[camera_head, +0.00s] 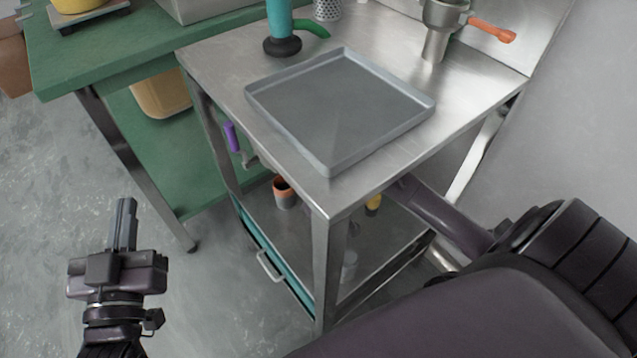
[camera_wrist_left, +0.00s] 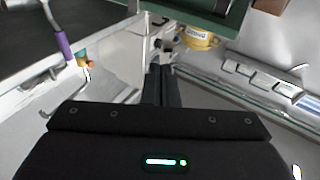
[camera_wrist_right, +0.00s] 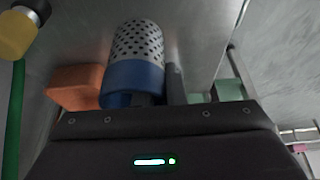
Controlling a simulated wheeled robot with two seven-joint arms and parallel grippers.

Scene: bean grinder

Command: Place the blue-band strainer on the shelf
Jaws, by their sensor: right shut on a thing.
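The blue-band strainer (camera_wrist_right: 138,60), a perforated metal cylinder with a blue band, is in front of my right gripper (camera_wrist_right: 155,95) in the right wrist view. My right gripper is shut on it at the blue band. In the head view my right arm reaches in from the right under the steel tabletop; its gripper and the strainer are hidden there. The lower metal shelf (camera_head: 312,238) of the steel table shows partly beneath the top. My left gripper (camera_head: 126,205) is shut and empty, in the air left of the table.
A grey tray (camera_head: 335,110) lies on the steel tabletop. An orange-rimmed cup (camera_head: 284,192) stands on the lower shelf. An orange block (camera_wrist_right: 75,88) is left of the strainer. A table leg (camera_head: 328,270) stands at the front corner. A green table (camera_head: 110,55) is at left.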

